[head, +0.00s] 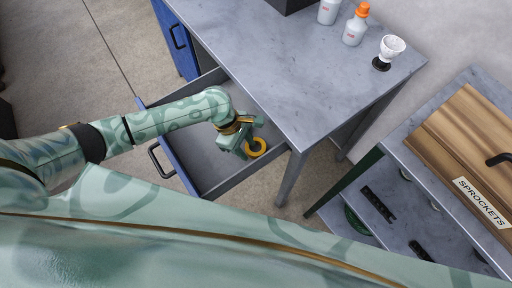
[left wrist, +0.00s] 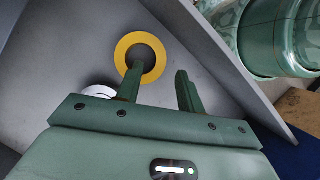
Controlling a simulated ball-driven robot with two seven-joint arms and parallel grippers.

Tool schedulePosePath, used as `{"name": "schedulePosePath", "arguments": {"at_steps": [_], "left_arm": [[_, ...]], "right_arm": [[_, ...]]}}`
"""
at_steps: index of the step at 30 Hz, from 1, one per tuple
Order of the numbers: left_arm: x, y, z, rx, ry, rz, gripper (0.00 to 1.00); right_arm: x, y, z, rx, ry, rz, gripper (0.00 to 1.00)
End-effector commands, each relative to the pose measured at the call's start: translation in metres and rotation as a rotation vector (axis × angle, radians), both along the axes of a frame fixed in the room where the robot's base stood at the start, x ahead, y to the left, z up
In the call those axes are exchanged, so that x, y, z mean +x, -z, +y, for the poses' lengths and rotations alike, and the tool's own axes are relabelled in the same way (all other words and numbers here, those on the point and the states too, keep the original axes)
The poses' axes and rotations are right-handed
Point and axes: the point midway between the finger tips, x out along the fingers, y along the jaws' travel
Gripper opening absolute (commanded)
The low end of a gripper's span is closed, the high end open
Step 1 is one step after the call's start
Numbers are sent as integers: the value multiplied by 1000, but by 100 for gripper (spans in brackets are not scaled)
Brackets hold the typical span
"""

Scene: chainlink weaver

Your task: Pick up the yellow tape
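The yellow tape (head: 256,147) is a ring lying in the open drawer (head: 215,180), near its right end in the head view. In the left wrist view the tape (left wrist: 141,50) lies on the grey drawer floor just past the fingertips. My left gripper (head: 245,149) reaches down into the drawer at the tape's left side. In the left wrist view my left gripper (left wrist: 156,75) has its two fingers apart. One finger overlaps the ring's near part; I cannot tell whether it touches. Nothing is held between the fingers. My right gripper is not in view.
A white round object (left wrist: 99,91) lies in the drawer, partly behind my gripper. A shelf with a wooden box (head: 465,140) stands at right.

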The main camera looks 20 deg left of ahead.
Motion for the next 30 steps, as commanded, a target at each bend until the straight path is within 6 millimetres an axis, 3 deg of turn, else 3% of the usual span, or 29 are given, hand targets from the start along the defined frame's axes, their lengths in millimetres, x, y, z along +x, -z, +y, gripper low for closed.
{"name": "schedulePosePath", "arguments": {"at_steps": [1, 3, 10, 14, 15, 26, 30], "left_arm": [[-2, 15, -4, 0, 1, 4, 38], [-2, 23, -7, 0, 0, 3, 38], [-1, 21, -8, 1, 0, 0, 38], [-1, 21, -8, 1, 0, 0, 4], [-1, 21, -8, 1, 0, 0, 0], [-1, 21, -8, 2, 0, 0, 0], [-1, 7, -8, 1, 1, -4, 0]], "right_arm": [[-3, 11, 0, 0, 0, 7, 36], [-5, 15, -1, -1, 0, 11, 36], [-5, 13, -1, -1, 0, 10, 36], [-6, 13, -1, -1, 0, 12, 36], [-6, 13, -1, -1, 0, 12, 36], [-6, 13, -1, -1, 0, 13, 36], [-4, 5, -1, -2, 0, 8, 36]]}}
